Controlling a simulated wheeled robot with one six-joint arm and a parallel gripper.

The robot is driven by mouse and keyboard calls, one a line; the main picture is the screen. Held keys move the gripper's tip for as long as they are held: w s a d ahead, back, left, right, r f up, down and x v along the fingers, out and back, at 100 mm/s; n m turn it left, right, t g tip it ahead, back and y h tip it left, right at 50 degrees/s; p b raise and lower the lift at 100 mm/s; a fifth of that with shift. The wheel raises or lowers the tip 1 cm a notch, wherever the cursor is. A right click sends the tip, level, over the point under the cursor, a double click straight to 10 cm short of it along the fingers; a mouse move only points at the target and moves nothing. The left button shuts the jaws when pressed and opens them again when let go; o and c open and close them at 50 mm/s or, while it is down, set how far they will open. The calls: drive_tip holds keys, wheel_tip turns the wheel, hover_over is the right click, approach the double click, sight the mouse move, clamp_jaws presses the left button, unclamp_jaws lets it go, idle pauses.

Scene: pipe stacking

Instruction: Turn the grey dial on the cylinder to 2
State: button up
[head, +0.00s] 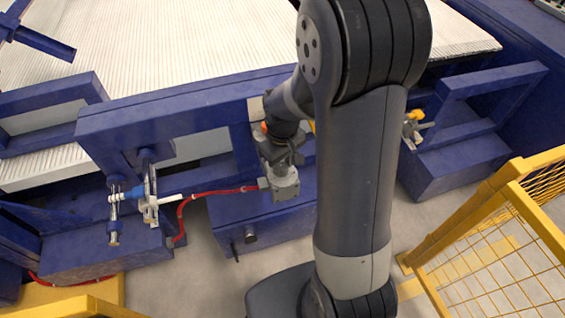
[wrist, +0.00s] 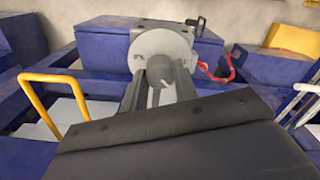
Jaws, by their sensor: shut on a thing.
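The grey cylinder (head: 284,187) is mounted on the blue frame left of my arm in the head view. It shows as a pale grey round body in the wrist view (wrist: 150,45). The grey dial (wrist: 161,84) sits at its near face, with a small light mark on it. My gripper (wrist: 160,90) is shut on the dial, one finger on each side. In the head view my gripper (head: 281,153) is over the cylinder and hides the dial. I cannot read the numbers around the dial.
A red hose (head: 215,191) runs left from the cylinder to a clamp-like fitting (head: 150,200). The blue frame (head: 110,128) surrounds the area. A yellow handle (wrist: 55,80) stands at left in the wrist view. A yellow mesh fence (head: 515,195) is at right. Bare floor shows below.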

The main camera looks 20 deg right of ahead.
sight(283, 166)
idle(0.4)
drive_tip(key=o, duration=1)
drive_tip(key=shift+r, duration=0.15)
wheel_tip(283, 166, up, 10)
drive_tip(key=shift+r, duration=0.25)
wheel_tip(283, 166, down, 11)
drive_tip(key=shift+r, duration=0.1)
idle(0.3)
